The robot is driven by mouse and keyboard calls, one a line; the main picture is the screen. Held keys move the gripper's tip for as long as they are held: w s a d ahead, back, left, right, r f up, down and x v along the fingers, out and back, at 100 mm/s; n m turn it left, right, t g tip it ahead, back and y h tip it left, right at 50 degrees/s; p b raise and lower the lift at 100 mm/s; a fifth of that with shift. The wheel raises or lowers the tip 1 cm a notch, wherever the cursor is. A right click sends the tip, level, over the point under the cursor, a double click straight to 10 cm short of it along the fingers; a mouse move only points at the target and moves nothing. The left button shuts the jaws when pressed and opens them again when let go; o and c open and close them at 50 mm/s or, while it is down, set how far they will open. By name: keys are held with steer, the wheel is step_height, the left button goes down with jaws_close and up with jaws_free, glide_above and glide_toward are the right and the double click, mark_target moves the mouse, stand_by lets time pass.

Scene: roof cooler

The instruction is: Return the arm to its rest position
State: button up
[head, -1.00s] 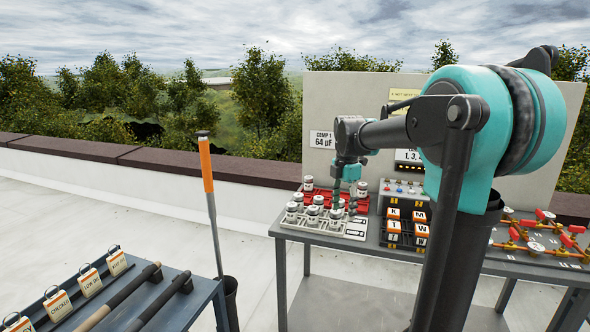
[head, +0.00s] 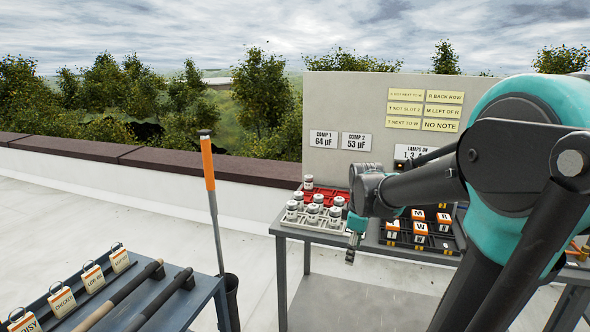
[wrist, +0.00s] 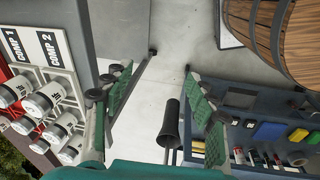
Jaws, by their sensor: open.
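My gripper (wrist: 160,110) shows in the wrist view with its two green-padded fingers spread wide and nothing between them. In the head view my gripper (head: 352,246) hangs in front of the grey table's front edge, right of the white capacitor tray (head: 298,231); its fingers are small and partly hidden there. My arm reaches in from the right and covers part of the table.
White capacitors (head: 313,214) stand in the tray, with a red tray (head: 335,197) behind. Lettered orange blocks (head: 420,228) sit farther right. A side bench (head: 190,306) with tags and handles is at lower left. A barrel (wrist: 285,40) shows in the wrist view.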

steer(key=s+d+f+m+t, duration=0.1)
steer(key=s+f+m+t, duration=0.1)
steer(key=s+f+m, duration=0.8)
steer(key=s+m, duration=0.2)
steer(key=shift+s+d+f, duration=0.3)
steer(key=shift+s+d, duration=0.1)
